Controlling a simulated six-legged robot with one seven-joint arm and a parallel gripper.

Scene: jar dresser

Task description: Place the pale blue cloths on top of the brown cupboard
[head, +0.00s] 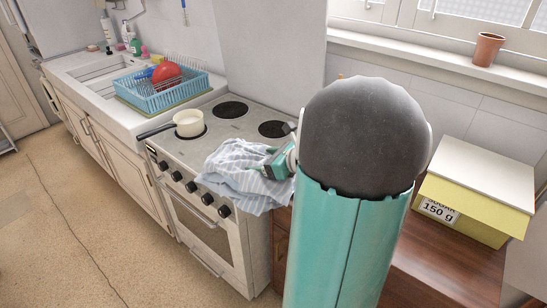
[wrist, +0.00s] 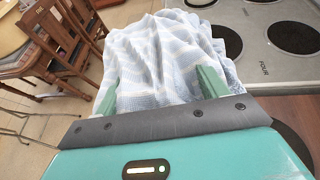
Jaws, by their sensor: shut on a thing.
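In the wrist view the cloths (wrist: 165,55) fill the space between and beyond the fingers. My gripper (head: 280,162) is shut on the cloths; its green fingers also show in the wrist view (wrist: 158,88). The brown cupboard (head: 440,276) stands right of the stove, partly hidden behind my arm. Whether the cloths touch the stove is unclear.
A yellow box (head: 475,192) sits on the cupboard's right part. The stove (head: 225,122) carries a cream pan (head: 188,123). A blue dish rack (head: 160,92) with a red bowl stands by the sink. In the wrist view, a wooden chair (wrist: 62,40) stands at the left.

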